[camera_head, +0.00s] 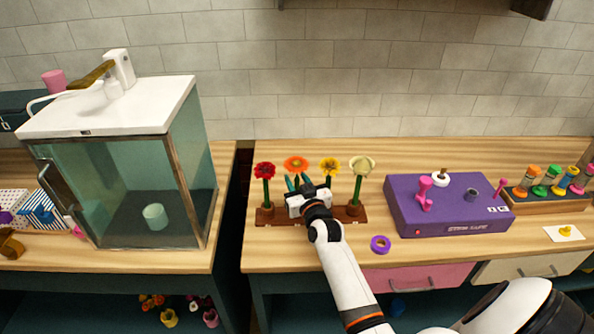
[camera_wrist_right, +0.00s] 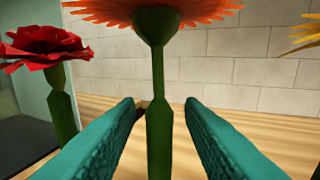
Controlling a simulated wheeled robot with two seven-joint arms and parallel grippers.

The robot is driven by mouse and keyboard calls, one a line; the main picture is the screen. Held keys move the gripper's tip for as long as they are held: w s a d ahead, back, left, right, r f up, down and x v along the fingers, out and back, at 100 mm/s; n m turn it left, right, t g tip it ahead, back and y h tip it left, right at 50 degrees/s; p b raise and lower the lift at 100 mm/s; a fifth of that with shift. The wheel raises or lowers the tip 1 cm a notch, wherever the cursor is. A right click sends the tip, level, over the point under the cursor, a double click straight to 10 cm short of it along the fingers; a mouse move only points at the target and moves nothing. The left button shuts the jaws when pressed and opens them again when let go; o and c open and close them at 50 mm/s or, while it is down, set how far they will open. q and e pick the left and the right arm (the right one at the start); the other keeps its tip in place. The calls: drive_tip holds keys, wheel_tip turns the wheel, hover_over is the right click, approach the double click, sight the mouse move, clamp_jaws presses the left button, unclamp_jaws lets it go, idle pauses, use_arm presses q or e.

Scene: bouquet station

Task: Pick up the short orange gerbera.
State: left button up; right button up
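The orange gerbera (camera_head: 296,163) stands upright in a wooden rack (camera_head: 265,217) on the middle table, between a red flower (camera_head: 264,170) and a yellow one (camera_head: 329,166). My right gripper (camera_head: 298,183) is at its stem, just below the bloom. In the right wrist view, the orange bloom (camera_wrist_right: 155,12) is at the top and its green stem (camera_wrist_right: 159,120) runs down between the two teal fingers. The fingers are open, with a gap on both sides of the stem. The gripper hides the stem's lower part in the head view. My left gripper is out of view.
A pale flower (camera_head: 361,168) stands at the rack's right end. A purple box (camera_head: 450,210) with pink fittings is to the right, with a purple ring (camera_head: 380,244) before it. A glass cabinet (camera_head: 120,190) stands left, across a gap between the tables.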

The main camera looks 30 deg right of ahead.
drive_tip(key=shift+c, duration=0.3)
clamp_jaws()
wheel_tip(320, 180, up, 25)
drive_tip(key=p, duration=0.4)
drive_tip(key=shift+p, duration=0.35)
idle(0.3)
